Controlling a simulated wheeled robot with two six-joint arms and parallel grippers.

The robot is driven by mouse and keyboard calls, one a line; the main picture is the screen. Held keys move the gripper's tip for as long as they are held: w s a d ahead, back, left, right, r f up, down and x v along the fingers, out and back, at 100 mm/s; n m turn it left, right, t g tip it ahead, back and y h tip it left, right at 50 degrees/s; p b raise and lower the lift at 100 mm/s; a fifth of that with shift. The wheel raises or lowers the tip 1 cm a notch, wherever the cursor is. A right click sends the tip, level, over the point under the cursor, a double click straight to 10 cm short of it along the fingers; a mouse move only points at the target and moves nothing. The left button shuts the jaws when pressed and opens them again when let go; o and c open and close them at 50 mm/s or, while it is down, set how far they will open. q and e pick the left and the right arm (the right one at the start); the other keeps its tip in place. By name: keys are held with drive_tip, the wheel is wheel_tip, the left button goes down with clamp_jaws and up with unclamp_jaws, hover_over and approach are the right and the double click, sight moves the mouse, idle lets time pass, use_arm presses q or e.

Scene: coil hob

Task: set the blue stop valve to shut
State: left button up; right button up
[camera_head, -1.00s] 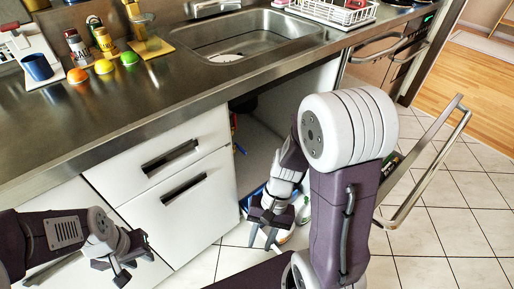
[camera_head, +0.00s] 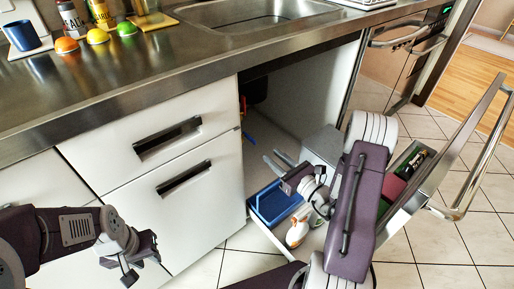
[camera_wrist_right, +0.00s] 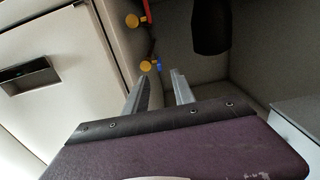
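The blue stop valve (camera_wrist_right: 157,63) is on the left wall inside the open sink cabinet, with a yellow round part (camera_wrist_right: 145,67) beside it. In the head view the blue valve (camera_head: 248,137) shows as a small blue sliver at the cabinet's left inner side; its exact lever angle is hard to tell. My right gripper (camera_head: 275,158) is at the cabinet opening, fingers apart and empty, pointing in. In the wrist view its fingertips (camera_wrist_right: 160,82) are just below the valve and look apart from it. My left gripper (camera_head: 148,276) hangs before the drawers, open and empty.
A red valve (camera_wrist_right: 147,12) with a yellow part sits above the blue one. A dark hanging shape (camera_wrist_right: 210,27) is deeper inside. A pulled-out drawer holds a blue bin (camera_head: 274,204) and a spray bottle (camera_head: 298,230). The white drawers (camera_head: 170,140) border the opening at left.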

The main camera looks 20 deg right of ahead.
drive_tip(key=b, duration=0.3)
approach(248, 139)
drive_tip(key=x, duration=0.5)
drive_tip(key=shift+w+d+r, duration=0.15)
drive_tip(key=shift+w+r, duration=0.15)
drive_tip(key=shift+r, duration=0.25)
clamp_jaws()
